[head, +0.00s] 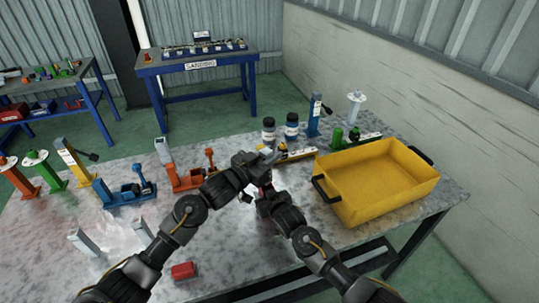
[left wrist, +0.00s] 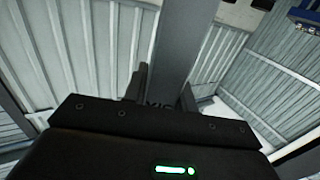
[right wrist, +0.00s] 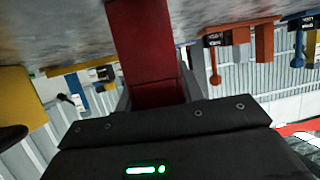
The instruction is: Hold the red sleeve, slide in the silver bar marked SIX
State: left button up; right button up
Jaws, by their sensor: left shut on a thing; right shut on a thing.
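My left gripper (head: 262,163) is shut on a grey silver bar (left wrist: 182,40), which stretches away to the top of the left wrist view. Dark upside-down lettering, which looks like SIX, shows on it between the fingers (left wrist: 165,92). My right gripper (head: 268,192) is just below the left one in the head view. It is shut on the red sleeve (right wrist: 143,40), which runs up out of the right wrist view from between the fingers (right wrist: 155,92). The grippers mostly hide both parts in the head view. I cannot tell whether bar and sleeve touch.
A yellow crate (head: 334,205) with black handles stands at the right of the table. A red block (head: 183,271) lies near the front edge. Pale upright bars (head: 84,242), a blue fixture (head: 125,194) and an orange fixture (head: 186,182) stand left. Two jars (head: 291,128) stand behind.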

pick_arm(q)
jog(key=shift+f, duration=0.1)
jog(key=shift+f, duration=0.35)
jog(key=shift+f, duration=0.1)
jog(key=o, duration=1.1)
jog(key=shift+c, duration=0.2)
